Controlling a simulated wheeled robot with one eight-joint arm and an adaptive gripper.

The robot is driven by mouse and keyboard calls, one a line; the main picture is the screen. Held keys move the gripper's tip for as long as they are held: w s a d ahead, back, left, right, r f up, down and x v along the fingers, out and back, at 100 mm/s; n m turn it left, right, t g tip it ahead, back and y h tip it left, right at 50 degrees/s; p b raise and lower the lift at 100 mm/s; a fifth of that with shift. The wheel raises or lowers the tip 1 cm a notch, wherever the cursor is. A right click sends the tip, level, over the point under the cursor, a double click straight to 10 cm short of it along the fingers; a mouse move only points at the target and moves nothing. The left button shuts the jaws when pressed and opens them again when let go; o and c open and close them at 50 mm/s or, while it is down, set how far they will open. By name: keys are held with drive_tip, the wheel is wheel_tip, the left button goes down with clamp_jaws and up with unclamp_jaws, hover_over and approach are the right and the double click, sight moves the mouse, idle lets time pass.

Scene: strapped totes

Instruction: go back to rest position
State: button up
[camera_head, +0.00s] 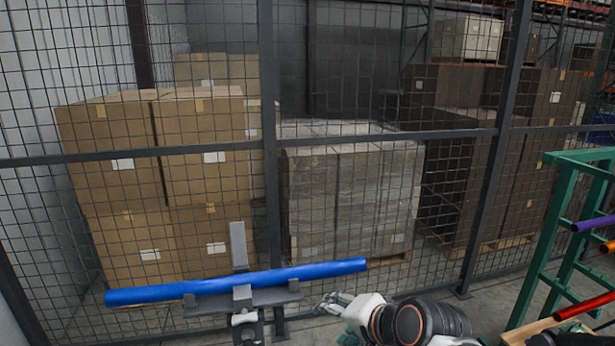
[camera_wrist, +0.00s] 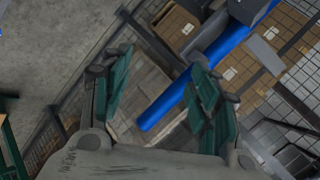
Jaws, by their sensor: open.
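My gripper (camera_head: 328,304) is at the bottom middle of the head view, just below and left of the right end of a long blue tube. In the wrist view its two green-padded fingers (camera_wrist: 160,62) stand wide apart with nothing held between them. The blue tube (camera_head: 215,285) lies crosswise on a grey stand (camera_head: 243,297), tilted slightly up to the right in the picture. The tube also shows in the wrist view (camera_wrist: 178,98), running behind the right finger. My gripper looks apart from the tube.
A dark mesh fence (camera_head: 268,150) spans the scene, with stacked cartons (camera_head: 160,170) and a wrapped pallet load (camera_head: 345,190) behind it. A green rack (camera_head: 545,250) holding purple, orange and red tubes (camera_head: 590,305) stands at the right. Bare floor shows in the wrist view (camera_wrist: 50,50).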

drive_tip(key=s+d+n+g+h+b, duration=0.1)
drive_tip(key=s+d+n+h+b, duration=0.2)
drive_tip(key=s+d, duration=0.9)
drive_tip(key=d+n+h, duration=0.2)
drive_tip(key=n, duration=0.2)
drive_tip(key=shift+s+f+n+g, duration=0.15)
drive_tip(key=shift+f+n+g, duration=0.15)
drive_tip(key=shift+f+n, duration=0.1)
idle(0.4)
